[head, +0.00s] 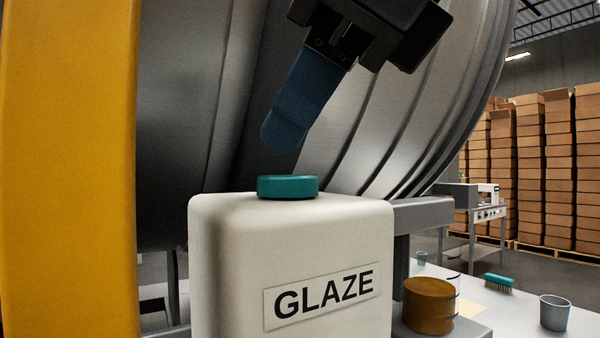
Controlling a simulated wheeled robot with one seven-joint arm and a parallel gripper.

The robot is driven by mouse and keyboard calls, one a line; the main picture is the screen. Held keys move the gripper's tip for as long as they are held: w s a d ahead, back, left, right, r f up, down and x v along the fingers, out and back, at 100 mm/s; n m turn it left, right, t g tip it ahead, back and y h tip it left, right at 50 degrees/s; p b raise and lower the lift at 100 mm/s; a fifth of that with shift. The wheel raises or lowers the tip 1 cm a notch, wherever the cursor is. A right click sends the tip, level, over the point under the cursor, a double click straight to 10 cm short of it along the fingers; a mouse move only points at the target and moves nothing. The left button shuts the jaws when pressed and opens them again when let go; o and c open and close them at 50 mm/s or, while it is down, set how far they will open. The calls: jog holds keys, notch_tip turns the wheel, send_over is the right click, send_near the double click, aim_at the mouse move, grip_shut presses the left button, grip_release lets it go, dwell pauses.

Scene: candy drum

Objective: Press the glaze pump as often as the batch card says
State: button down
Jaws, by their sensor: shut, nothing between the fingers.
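The glaze pump is a cream box (230,260) with a GLAZE label (322,298) on its front. A round teal button (287,187) sits on its top. My gripper (284,138) comes down tilted from the upper right. Its blue fingers are shut with nothing between them. The fingertips are a little above the button, apart from it. I cannot make out a batch card with readable writing.
A large grey metal drum (190,110) fills the space behind the pump. A yellow post (68,170) stands at the left. At the right, a white table holds a brown round container (429,305), a teal brush (498,282) and a grey cup (554,312). Stacked boxes (540,170) stand far back.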

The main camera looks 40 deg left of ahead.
jog(key=shift+f, duration=0.15)
jog(key=shift+f+b, duration=0.25)
jog(key=shift+b, duration=0.2)
jog(key=shift+f+b, duration=0.5)
jog(key=shift+f, duration=0.05)
dwell(0.8)
jog(key=shift+r, duration=0.1)
dwell(0.4)
jog(key=shift+r+p, duration=0.55)
jog(key=shift+r, duration=0.3)
jog(key=shift+r, duration=0.1)
jog(key=shift+r+p, duration=1.6)
jog(key=shift+r, duration=0.85)
